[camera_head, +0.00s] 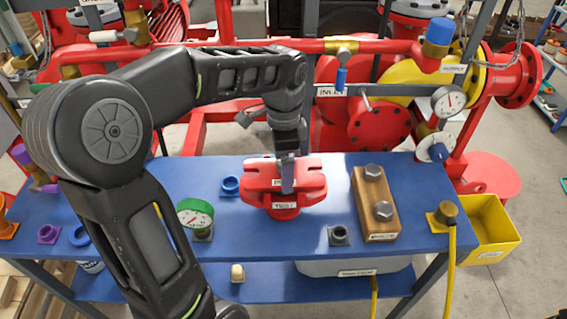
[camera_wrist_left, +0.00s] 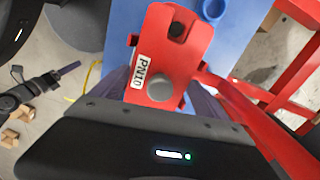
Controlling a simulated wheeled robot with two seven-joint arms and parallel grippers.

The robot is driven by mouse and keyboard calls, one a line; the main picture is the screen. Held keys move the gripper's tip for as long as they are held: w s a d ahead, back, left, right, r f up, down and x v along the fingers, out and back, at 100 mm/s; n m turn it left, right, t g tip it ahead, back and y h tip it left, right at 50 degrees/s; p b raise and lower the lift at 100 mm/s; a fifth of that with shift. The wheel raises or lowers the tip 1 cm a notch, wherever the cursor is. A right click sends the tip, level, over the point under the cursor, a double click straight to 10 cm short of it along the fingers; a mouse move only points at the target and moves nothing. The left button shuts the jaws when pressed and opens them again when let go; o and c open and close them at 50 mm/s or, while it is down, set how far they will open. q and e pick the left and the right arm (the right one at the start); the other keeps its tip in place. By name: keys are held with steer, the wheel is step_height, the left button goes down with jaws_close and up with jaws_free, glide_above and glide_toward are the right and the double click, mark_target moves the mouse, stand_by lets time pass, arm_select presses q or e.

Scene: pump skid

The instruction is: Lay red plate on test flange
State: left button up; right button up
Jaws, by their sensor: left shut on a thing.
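The red plate (camera_head: 309,178) is at the middle of the blue bench, over the red test flange (camera_head: 284,212) with its TEST label. It covers most of the flange. I cannot tell whether the plate touches the flange or hangs just above it. My left gripper (camera_head: 287,180) reaches down from above and is shut on the plate. In the left wrist view the plate (camera_wrist_left: 185,50), labelled PN10, lies between my fingers (camera_wrist_left: 160,90), with a grey round knob and a dark bolt on it. What appears to be my right gripper (camera_wrist_left: 62,73) is small at the left there.
A green-rimmed gauge (camera_head: 195,214) and a blue ring (camera_head: 230,185) stand left of the flange. A wooden block with two bolts (camera_head: 375,203) and a small dark fitting (camera_head: 339,235) are to the right. A yellow bin (camera_head: 490,230) hangs at the bench's right end. Red pipework stands behind.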

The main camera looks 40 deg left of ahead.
arm_select(q)
steer(key=shift+f+b, duration=0.35)
steer(key=shift+f, duration=0.2)
steer(key=o, duration=1.9)
steer(key=shift+o, duration=0.2)
steer(key=shift+r, duration=0.1)
step_height(320, 180, up, 8)
steer(key=shift+f, duration=0.2)
